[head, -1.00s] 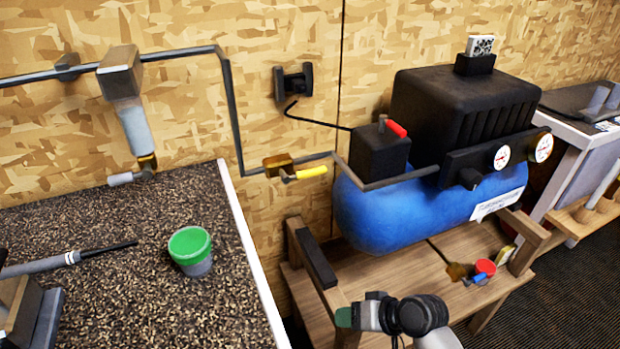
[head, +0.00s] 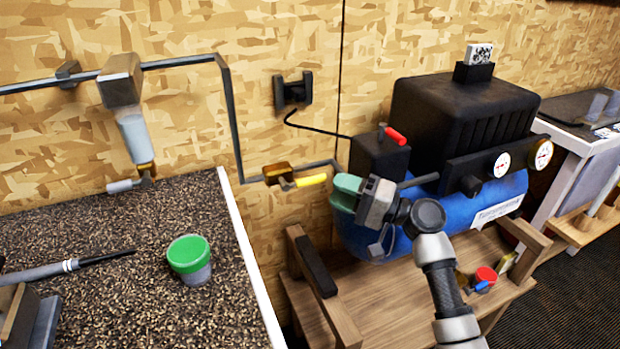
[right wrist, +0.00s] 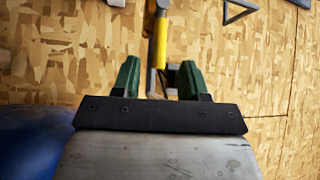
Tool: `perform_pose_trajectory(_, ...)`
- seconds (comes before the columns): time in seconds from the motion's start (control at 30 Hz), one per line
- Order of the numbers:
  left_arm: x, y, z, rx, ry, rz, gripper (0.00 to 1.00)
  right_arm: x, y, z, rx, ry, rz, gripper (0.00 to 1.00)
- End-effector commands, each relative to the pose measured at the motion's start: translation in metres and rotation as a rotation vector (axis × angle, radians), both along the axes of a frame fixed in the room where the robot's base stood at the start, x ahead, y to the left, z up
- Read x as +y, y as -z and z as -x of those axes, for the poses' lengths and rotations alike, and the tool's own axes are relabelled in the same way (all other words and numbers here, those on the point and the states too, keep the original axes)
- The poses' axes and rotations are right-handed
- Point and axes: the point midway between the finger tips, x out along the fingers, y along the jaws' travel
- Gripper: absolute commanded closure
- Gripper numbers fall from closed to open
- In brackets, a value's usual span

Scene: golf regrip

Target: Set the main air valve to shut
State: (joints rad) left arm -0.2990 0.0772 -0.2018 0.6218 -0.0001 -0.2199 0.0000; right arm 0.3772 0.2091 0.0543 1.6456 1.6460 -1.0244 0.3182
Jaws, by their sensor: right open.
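The main air valve is on the pipe along the wall, with a brass body (head: 279,172) and a yellow lever (head: 311,180). The lever lies nearly along the pipe, pointing right and slightly up. My right gripper (head: 345,191) is open just to the right of the lever's tip, in front of the blue tank. In the right wrist view the yellow lever (right wrist: 158,42) stands ahead, between the lines of the two green fingers (right wrist: 156,80). I cannot tell whether its end is between the fingertips. My left gripper is not in view.
The compressor's blue tank (head: 460,207) and black housing (head: 465,103) stand right of the valve on a wooden stand (head: 390,300). A red-handled switch (head: 396,136) sits above my gripper. A green-lidded tub (head: 189,254) is on the speckled bench (head: 120,225).

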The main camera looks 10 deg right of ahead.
Motion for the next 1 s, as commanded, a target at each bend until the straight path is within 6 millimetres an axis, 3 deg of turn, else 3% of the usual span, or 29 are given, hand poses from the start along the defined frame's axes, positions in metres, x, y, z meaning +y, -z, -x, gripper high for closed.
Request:
perform_pose_trajectory(0.1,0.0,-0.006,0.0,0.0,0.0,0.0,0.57,0.021,-0.006,-0.013,-0.001,-0.002,-0.001,0.57)
perform_pose_trajectory(0.33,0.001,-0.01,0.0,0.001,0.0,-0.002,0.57,0.049,-0.009,-0.032,0.001,-0.001,0.001,0.57)
perform_pose_trajectory(0.77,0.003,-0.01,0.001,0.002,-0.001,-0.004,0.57,0.058,-0.009,-0.038,0.0,0.0,0.004,0.57)
perform_pose_trajectory(1.0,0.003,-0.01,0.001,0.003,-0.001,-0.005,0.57,0.058,-0.009,-0.038,0.0,0.0,0.004,0.92)
